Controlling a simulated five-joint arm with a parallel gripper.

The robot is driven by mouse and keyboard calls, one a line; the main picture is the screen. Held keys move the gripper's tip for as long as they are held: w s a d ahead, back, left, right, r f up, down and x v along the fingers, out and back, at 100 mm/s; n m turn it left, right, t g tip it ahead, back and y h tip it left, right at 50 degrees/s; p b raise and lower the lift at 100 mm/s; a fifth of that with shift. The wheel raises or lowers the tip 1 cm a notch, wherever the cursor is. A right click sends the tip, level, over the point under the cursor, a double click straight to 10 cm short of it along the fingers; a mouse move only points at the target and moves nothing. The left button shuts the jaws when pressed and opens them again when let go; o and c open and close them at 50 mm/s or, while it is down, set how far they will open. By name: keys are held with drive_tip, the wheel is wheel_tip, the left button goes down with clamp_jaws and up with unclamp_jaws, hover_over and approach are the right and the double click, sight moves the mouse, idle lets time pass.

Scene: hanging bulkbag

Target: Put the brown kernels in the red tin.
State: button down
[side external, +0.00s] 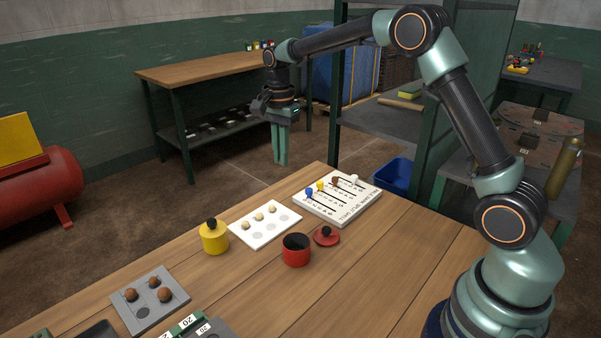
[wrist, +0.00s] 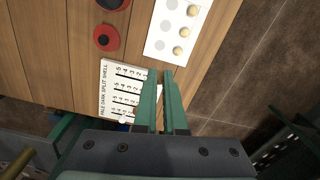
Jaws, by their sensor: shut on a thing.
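Brown kernels (side external: 131,295) lie on a grey plate with round spots (side external: 172,309) at the front left in the side view. The open red tin (side external: 296,257) stands mid-table; its inside looks dark and I cannot see its contents. It also shows in the wrist view (wrist: 114,47). Its red lid with a black knob (side external: 326,236) lies beside it.
A white card (side external: 265,236) holds pale kernels (side external: 259,217). Near it stand a lidded yellow tin (side external: 214,238) and a lettered tally board (side external: 328,210) with coloured pegs. Green numbered blocks (side external: 188,323) sit at the front edge. The right-hand tabletop is clear.

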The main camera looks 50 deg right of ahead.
drive_tip(key=shift+r, duration=2)
drive_tip(key=shift+s+f, duration=0.1)
drive_tip(key=shift+s+a+f, duration=0.95)
drive_tip(key=shift+s+f, duration=1)
drive_tip(key=shift+f, duration=0.6)
drive_tip(key=shift+s+a+f, duration=1)
drive_tip(key=shift+s+f, duration=0.9)
drive_tip(key=shift+f, duration=0.65)
drive_tip(key=shift+s+a+f, duration=0.95)
drive_tip(key=shift+s+f, duration=1)
drive_tip(key=shift+f, duration=0.6)
drive_tip(key=c, duration=0.9)
unclamp_jaws()
